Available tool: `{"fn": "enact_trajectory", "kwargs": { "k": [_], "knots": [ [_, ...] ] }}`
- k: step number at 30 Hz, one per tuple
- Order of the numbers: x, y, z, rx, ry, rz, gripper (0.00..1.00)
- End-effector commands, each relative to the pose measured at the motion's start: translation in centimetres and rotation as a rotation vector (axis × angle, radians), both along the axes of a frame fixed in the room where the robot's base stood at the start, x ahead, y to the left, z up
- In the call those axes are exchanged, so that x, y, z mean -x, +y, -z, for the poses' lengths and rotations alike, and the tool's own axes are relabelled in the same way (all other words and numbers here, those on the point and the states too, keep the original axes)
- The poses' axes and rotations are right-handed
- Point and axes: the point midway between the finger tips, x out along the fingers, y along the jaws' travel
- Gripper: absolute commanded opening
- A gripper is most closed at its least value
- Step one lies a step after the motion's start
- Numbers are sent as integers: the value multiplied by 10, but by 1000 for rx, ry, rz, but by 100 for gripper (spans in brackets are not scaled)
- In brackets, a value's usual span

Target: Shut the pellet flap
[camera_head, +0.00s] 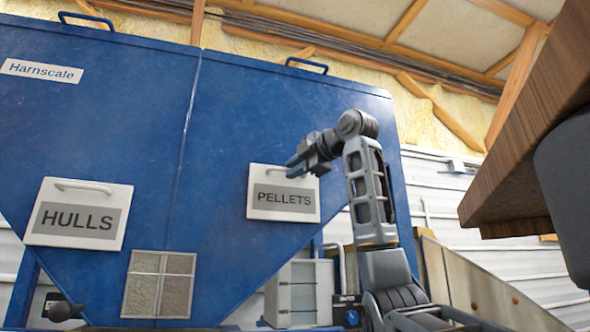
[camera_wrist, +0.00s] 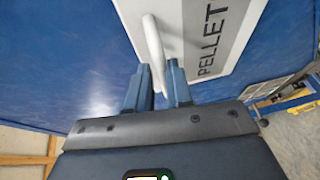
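The pellet flap (camera_head: 284,193) is a white panel with a grey PELLETS label on the blue hopper's sloping front. It also shows close up in the wrist view (camera_wrist: 205,30). I cannot tell from these views how far it stands out from the hopper. Its white bar handle (camera_wrist: 154,50) runs between my fingers.
The HULLS flap (camera_head: 79,214) is at left on the same hopper (camera_head: 225,115). A mesh window (camera_head: 160,283) and a small grey cabinet (camera_head: 304,292) are below. A wooden slab (camera_head: 530,125) juts in at the right.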

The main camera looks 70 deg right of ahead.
Motion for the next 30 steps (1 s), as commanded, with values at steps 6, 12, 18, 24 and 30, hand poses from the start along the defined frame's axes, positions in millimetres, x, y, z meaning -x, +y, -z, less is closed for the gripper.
{"fn": "enact_trajectory", "kwargs": {
  "k": [6,12,18,24,30],
  "knots": [
    [0,0,0,-1,2,0,38],
    [0,0,1,-2,4,0,38],
    [15,7,0,2,1,0,38],
    [44,22,-3,2,1,1,38],
    [65,32,-7,0,1,1,38]
  ]
}}
